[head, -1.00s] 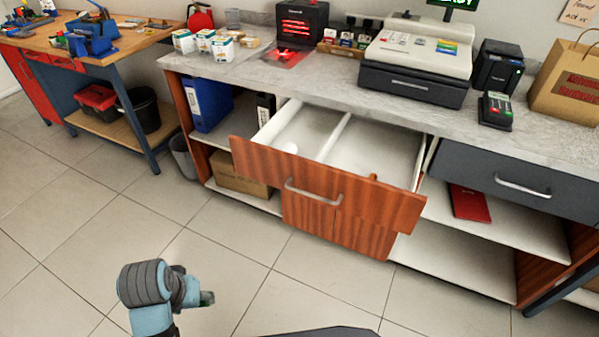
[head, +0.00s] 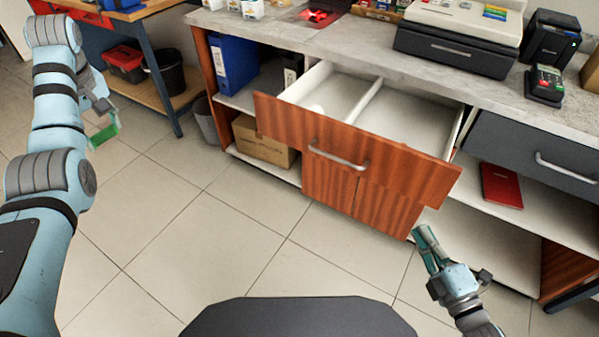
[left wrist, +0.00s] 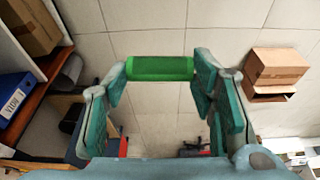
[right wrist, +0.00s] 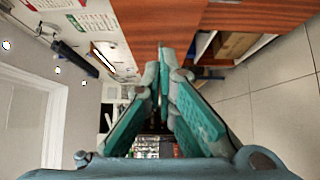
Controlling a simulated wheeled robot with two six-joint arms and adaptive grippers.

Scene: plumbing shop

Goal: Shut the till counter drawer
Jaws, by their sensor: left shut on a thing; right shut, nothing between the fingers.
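The till counter drawer (head: 370,145) stands pulled out of the counter, with a wooden front and a metal handle (head: 338,157). Inside are a white divider and a small pale round thing (head: 317,107). My right gripper (head: 423,233) is shut and empty, below the right end of the drawer front. In the right wrist view its closed fingertips (right wrist: 163,55) point toward wooden panels (right wrist: 255,15); I cannot tell if they touch. My left gripper (head: 103,133) is raised at the left, away from the drawer, shut on a green cylinder (left wrist: 160,68).
A grey drawer (head: 540,155) to the right is closed. Below it, a red book (head: 501,185) lies on an open shelf. The till (head: 460,40) and a card reader (head: 545,82) stand on the countertop. A bin (head: 206,120) stands left of the counter. The tiled floor in front is clear.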

